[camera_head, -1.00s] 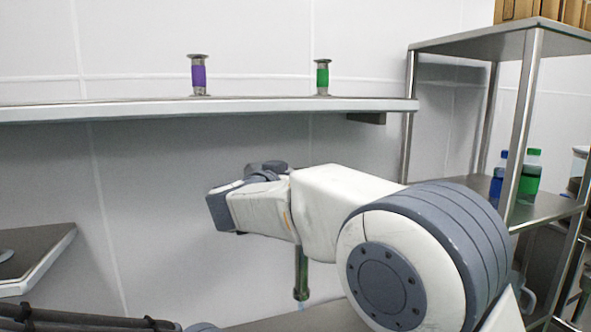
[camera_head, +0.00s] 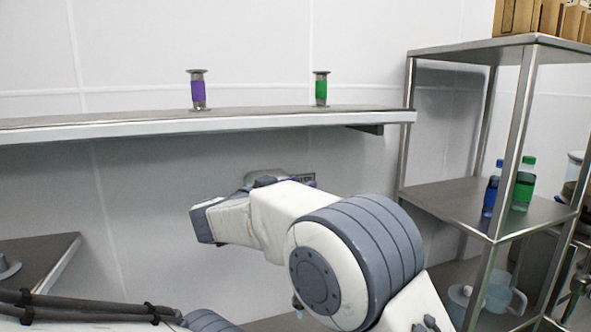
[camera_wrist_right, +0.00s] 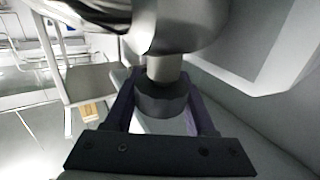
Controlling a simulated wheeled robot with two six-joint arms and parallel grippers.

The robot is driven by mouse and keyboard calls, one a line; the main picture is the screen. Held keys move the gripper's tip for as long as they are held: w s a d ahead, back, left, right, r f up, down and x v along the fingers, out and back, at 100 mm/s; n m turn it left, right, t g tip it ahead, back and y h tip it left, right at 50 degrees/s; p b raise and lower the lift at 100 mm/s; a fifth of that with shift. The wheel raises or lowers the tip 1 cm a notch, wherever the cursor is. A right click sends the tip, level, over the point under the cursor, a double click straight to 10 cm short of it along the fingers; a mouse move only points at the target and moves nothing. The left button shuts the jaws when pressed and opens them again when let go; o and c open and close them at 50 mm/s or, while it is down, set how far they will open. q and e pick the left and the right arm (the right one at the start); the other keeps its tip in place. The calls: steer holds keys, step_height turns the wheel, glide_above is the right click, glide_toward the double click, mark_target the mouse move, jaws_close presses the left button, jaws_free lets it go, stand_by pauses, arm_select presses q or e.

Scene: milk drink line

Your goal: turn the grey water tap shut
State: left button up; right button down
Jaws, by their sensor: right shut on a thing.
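In the right wrist view, the tap's dark grey knob (camera_wrist_right: 163,103) sits at the end of a short metal stem below a shiny metal body (camera_wrist_right: 185,25). My right gripper (camera_wrist_right: 160,92) is shut on this knob, one dark purple finger on each side. In the head view, my own right arm hides most of the tap. A small part of a wall fitting (camera_head: 303,178) shows behind the wrist, and a small pipe end (camera_head: 298,305) shows below the arm. My left gripper is not in view.
A metal rack (camera_head: 450,205) on the right holds a blue bottle (camera_head: 491,190) and a green bottle (camera_head: 524,186). A counter corner (camera_head: 45,258) shows on the left.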

arm_select(q)
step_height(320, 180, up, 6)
steer(key=p, duration=0.5)
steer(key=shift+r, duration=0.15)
arm_select(e)
steer(key=shift+s+d+m+g+h, duration=0.15)
steer(key=shift+s+m+g+h, duration=0.05)
steer(key=shift+m+g+h, duration=0.75)
steer(key=shift+s+d+m+g+h, duration=0.15)
steer(key=shift+m+g+h, duration=0.6)
steer(key=shift+g, duration=0.3)
steer(key=shift+c, duration=1.2)
jaws_free()
